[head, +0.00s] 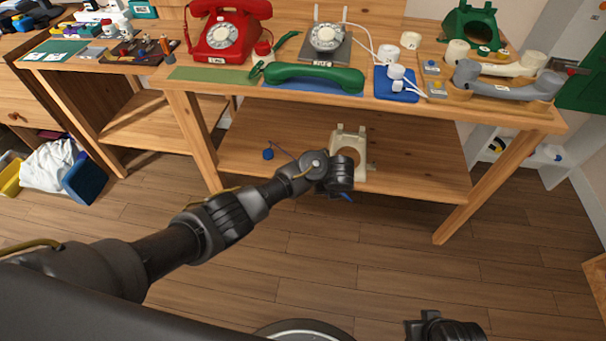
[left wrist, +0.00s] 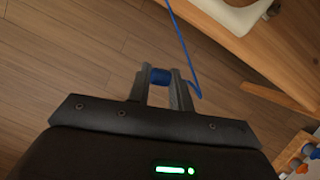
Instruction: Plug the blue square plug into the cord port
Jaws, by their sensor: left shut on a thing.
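My left gripper (head: 342,192) is in front of the lower shelf, near a cream phone body (head: 347,143). In the left wrist view its fingers (left wrist: 160,80) are shut on the blue plug (left wrist: 160,75), with a blue cord (left wrist: 187,55) looping to the right and up. The plug's square shape is not clear. A pale rounded part (left wrist: 238,12) lies at the top of that view, on wood. I cannot make out the cord port. A small blue piece (head: 268,154) with a cord lies on the shelf. My right gripper (head: 440,328) is at the bottom edge, its fingers unclear.
The wooden table (head: 225,88) holds a red phone (head: 225,35), a grey phone (head: 325,42), a green handset (head: 315,77) and several other phone parts. Its lower shelf (head: 420,165) has free room to the right. The floor in front is clear.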

